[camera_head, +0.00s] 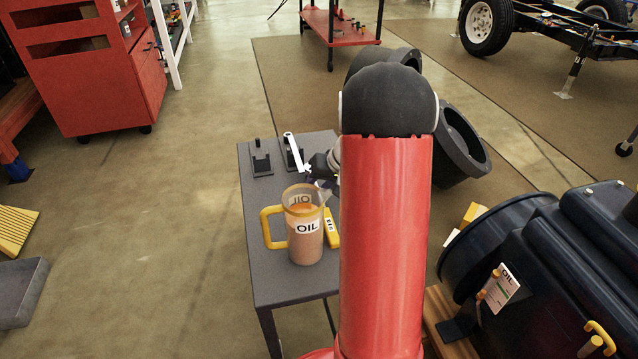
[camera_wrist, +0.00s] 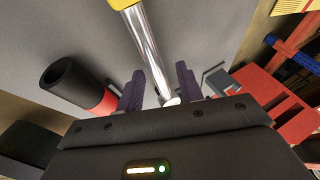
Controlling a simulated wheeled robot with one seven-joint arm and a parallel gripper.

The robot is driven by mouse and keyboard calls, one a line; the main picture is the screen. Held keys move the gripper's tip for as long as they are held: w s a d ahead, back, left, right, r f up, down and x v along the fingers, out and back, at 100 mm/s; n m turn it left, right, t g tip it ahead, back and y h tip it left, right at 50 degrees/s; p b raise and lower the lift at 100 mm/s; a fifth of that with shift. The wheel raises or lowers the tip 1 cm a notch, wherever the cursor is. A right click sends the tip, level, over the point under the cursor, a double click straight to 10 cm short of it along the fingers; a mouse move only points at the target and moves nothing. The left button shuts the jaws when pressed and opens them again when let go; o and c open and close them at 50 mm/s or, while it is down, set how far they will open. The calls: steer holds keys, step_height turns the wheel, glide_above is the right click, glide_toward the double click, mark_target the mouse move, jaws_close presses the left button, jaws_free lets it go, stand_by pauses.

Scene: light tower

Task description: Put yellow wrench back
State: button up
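The yellow wrench has a yellow handle (camera_head: 332,229) on the grey table, partly hidden behind the oil jug. In the wrist view its shiny metal shaft (camera_wrist: 146,45) runs down from a yellow end at the top edge. My gripper (camera_wrist: 160,70) has its two dark fingers apart, on either side of the shaft, with gaps visible. In the head view my gripper (camera_head: 320,165) is beyond the jug and mostly hidden by my arm. Two dark holders stand at the table's far left, an empty-looking one (camera_head: 261,160) and one (camera_head: 290,163) with a pale bar (camera_head: 293,147) at it.
A clear jug (camera_head: 305,240) labelled OIL, with a yellow handle, stands close by the wrench. A black and red tube (camera_wrist: 70,80) is left of the fingers in the wrist view. A dark engine (camera_head: 545,255) is at right.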

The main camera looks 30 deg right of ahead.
steer(key=p+v, duration=0.1)
steer(key=v, duration=1.1)
